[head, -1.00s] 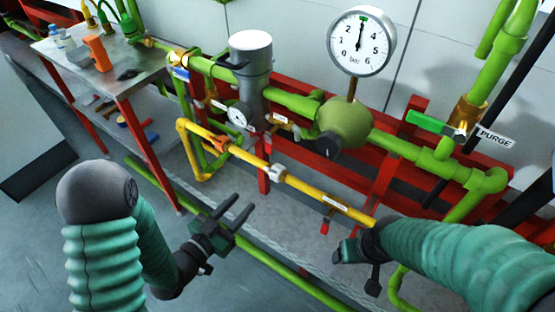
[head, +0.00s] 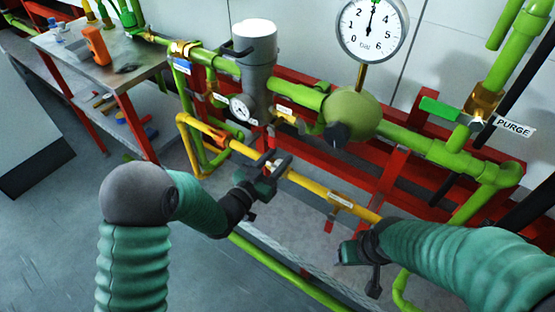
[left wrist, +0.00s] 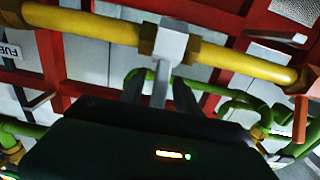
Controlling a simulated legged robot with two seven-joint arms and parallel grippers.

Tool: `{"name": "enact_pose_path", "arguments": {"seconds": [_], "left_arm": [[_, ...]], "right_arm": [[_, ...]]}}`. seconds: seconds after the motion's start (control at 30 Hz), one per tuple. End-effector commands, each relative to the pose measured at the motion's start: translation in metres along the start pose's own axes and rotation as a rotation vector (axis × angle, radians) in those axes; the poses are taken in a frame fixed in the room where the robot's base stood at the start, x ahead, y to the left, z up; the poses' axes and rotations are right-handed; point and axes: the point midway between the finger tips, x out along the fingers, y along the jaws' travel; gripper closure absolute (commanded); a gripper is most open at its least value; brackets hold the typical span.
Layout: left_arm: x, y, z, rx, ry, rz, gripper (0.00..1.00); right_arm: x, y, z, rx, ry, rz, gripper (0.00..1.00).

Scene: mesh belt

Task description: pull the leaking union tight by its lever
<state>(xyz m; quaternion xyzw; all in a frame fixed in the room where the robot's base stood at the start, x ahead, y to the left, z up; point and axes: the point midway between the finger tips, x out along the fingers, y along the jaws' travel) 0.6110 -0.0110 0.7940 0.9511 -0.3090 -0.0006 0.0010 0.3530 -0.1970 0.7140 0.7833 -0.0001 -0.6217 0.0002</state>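A yellow pipe (head: 310,187) runs slantwise in front of the red frame. Its union, a brass collar with a pale grey block (left wrist: 172,42), shows in the left wrist view. A pale lever (left wrist: 160,85) hangs from the block toward my gripper. In the head view the union is mostly hidden behind my left gripper (head: 278,162). The left gripper's two dark fingers (left wrist: 160,92) stand apart, one on each side of the lever; I see no clear contact. My right gripper (head: 357,255) is low in front of the pipe's right part; its fingers are unclear. No leak is visible.
A green bulb with a large gauge (head: 372,28) and a grey cylinder (head: 257,65) stand behind the pipe. An orange handle (head: 214,132) is on the pipe's left part. A steel bench (head: 95,72) is at the left. The floor at lower left is clear.

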Motion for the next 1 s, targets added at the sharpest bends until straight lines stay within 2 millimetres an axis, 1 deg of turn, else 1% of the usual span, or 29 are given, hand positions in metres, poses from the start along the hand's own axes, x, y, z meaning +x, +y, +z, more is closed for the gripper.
{"name": "enact_pose_path", "arguments": {"seconds": [0.23, 0.5, 0.53, 1.0], "left_arm": [[0.0015, 0.0007, -0.0002, 0.001, -0.001, 0.000, 0.62], [0.0013, 0.0006, -0.0002, 0.001, -0.001, 0.001, 0.97], [0.0013, 0.0006, -0.0001, 0.001, -0.001, 0.001, 1.00], [0.0008, 0.0006, 0.0001, 0.001, -0.002, 0.000, 1.00]], "right_arm": [[0.0000, 0.0000, 0.0000, 0.000, 0.000, 0.000, 0.26], [0.0000, 0.0000, 0.0000, 0.000, 0.000, 0.000, 0.26], [0.0000, 0.0000, 0.0000, 0.000, 0.000, 0.000, 0.26], [0.0000, 0.0000, 0.0000, 0.000, 0.000, 0.000, 0.26]]}}
